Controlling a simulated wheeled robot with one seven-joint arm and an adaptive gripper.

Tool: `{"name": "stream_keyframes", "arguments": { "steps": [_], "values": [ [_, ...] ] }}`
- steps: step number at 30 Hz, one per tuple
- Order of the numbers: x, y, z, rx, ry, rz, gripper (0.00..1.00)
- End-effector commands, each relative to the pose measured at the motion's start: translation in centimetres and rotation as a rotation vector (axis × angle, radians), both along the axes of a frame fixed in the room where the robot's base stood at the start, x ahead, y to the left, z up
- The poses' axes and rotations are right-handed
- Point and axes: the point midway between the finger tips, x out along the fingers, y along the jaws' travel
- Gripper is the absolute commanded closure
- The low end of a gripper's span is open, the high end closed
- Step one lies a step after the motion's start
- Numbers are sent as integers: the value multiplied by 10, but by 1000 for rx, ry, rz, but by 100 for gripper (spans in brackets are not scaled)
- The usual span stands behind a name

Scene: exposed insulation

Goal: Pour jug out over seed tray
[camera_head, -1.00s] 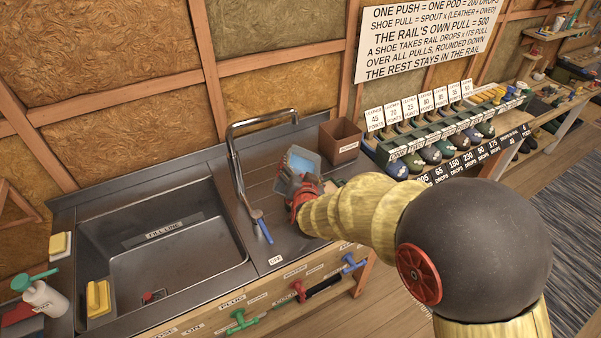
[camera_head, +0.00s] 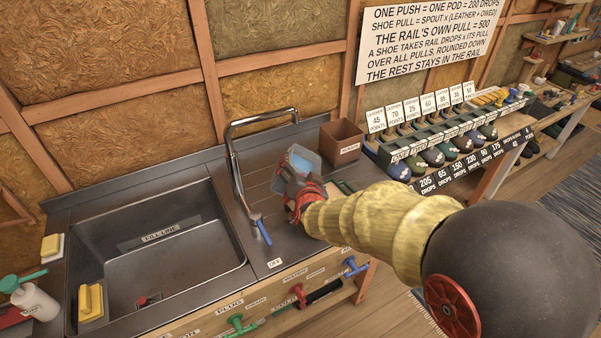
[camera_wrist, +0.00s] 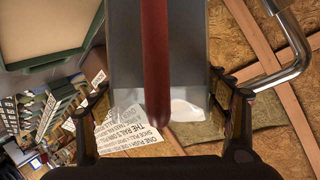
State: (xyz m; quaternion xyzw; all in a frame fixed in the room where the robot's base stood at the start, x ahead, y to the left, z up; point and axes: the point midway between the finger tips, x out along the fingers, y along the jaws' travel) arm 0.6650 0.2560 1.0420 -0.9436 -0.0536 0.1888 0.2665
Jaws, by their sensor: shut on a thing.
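The jug (camera_head: 304,158) is grey and see-through, with something blue showing inside. My gripper (camera_head: 304,190) is shut on it and holds it over the ribbed drainboard right of the sink. In the wrist view the jug (camera_wrist: 187,75) fills the space between my fingers (camera_wrist: 160,118), with its long red handle towards the camera. The jug looks tilted; no stream shows. A green-edged, beige-floored thing (camera_wrist: 50,30) at upper left of the wrist view may be the seed tray. In the head view only a green edge (camera_head: 344,187) shows behind my wrist.
A steel sink (camera_head: 160,245) lies left, with a tall tap (camera_head: 236,165) close to the jug's left. A brown box (camera_head: 341,141) stands just behind right. A shoe rack (camera_head: 440,145) is further right. Coloured valve handles (camera_head: 298,292) line the bench front.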

Motion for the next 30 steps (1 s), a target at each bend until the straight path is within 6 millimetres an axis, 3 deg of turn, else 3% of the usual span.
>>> {"name": "stream_keyframes", "arguments": {
  "steps": [30],
  "values": [
    [1,0,1,98,-7,-1,86]
  ]
}}
